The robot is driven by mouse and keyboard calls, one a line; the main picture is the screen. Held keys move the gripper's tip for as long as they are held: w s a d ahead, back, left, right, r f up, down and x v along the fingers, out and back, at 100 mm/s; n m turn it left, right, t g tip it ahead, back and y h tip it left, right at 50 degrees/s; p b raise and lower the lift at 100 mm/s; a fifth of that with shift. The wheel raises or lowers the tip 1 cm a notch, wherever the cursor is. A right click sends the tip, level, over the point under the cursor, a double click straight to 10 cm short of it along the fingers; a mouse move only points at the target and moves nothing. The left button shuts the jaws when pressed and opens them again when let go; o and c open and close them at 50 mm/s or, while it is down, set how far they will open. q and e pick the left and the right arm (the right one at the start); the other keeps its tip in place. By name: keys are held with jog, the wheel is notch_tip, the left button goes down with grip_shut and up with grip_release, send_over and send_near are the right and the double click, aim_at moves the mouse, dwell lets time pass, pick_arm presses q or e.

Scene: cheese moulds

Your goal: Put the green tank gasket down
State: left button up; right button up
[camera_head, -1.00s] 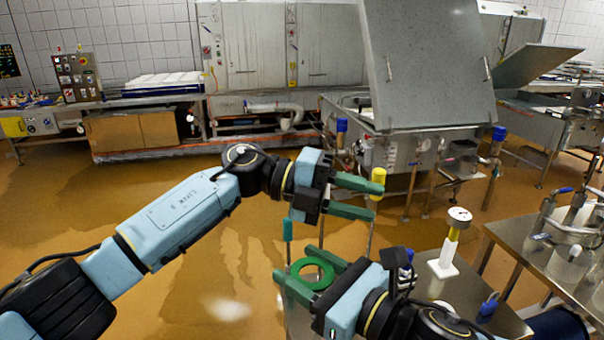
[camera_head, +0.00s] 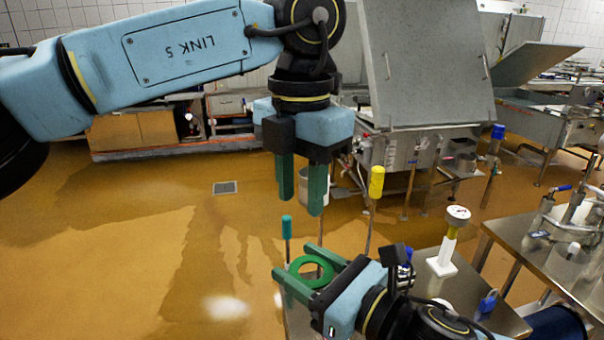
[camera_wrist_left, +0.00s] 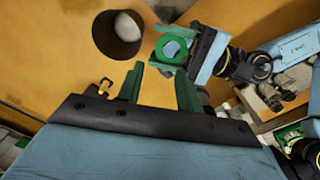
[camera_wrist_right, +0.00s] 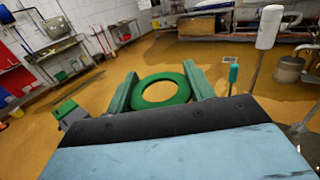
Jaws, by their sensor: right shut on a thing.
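The green tank gasket (camera_head: 311,271) is a flat green ring held between the green fingers of my right gripper (camera_head: 299,276), low in the middle of the head view. The right wrist view shows the gasket (camera_wrist_right: 161,91) lying flat between both fingers, with floor visible through its hole. My left gripper (camera_head: 301,203) is open and empty, pointing down above the right one. In the left wrist view, its fingers (camera_wrist_left: 161,85) stand apart, and the gasket (camera_wrist_left: 171,49) shows beyond them in the right gripper.
A steel table (camera_head: 478,296) at the lower right carries a gauge on a white stand (camera_head: 446,247). A yellow-topped rod (camera_head: 376,184) and a teal-topped rod (camera_head: 287,228) stand near the grippers. A grey bucket (camera_head: 308,187) stands behind the left fingers. The floor at left is clear.

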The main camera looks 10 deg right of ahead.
aim_at(301, 261)
pick_arm(q)
notch_tip(301, 261, down, 10)
jog(key=shift+f, duration=0.1)
jog(key=shift+c, duration=0.5)
grip_shut()
pick_arm(e)
jog(key=o, duration=1)
jog(key=shift+r, duration=0.1)
